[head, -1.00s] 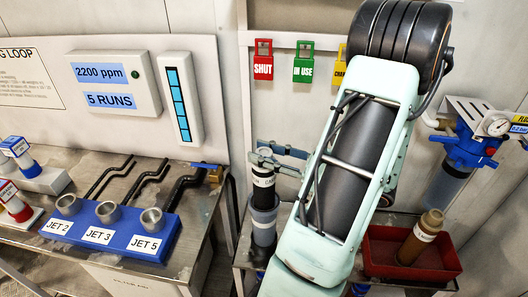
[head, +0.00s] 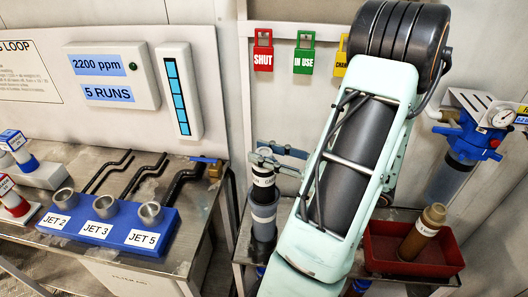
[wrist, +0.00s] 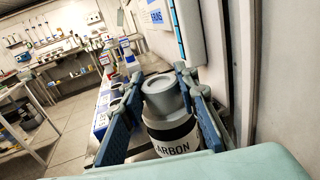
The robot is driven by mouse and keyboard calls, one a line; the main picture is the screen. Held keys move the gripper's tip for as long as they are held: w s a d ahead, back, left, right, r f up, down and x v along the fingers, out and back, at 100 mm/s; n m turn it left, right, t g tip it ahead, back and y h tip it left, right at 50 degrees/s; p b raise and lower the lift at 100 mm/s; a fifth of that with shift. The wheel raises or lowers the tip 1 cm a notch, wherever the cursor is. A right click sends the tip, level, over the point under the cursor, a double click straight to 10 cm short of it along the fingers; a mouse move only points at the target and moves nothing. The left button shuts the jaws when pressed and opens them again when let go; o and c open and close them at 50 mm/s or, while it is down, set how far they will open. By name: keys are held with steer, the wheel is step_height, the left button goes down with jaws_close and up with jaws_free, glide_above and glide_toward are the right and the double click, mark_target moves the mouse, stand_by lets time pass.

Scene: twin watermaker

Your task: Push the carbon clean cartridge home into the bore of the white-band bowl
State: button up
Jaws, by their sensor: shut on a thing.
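The carbon cartridge (head: 262,179) is a black cylinder with a white label band, upright in the head view. In the wrist view the cartridge (wrist: 172,138) shows a grey top and the word "CARBON". My gripper (head: 277,158) is shut on its upper end, with one finger on each side in the wrist view (wrist: 163,98). The grey bowl (head: 264,219) stands directly below. The cartridge's lower end is inside or at the bowl's mouth, and its label stands above the rim. How deep it sits is hidden.
A red tray (head: 383,246) with a brown cartridge (head: 422,232) stands right of my arm. A blue filter housing (head: 468,138) hangs on the right wall. A blue jet block (head: 110,228) is on the left bench (head: 190,232). Wall tags hang behind.

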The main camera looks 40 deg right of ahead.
mark_target(265, 189)
steer(key=shift+f+b, duration=4.75)
steer(key=shift+f, duration=1.7)
steer(key=o, duration=1.1)
steer(key=shift+s, duration=0.1)
steer(key=v, duration=1.2)
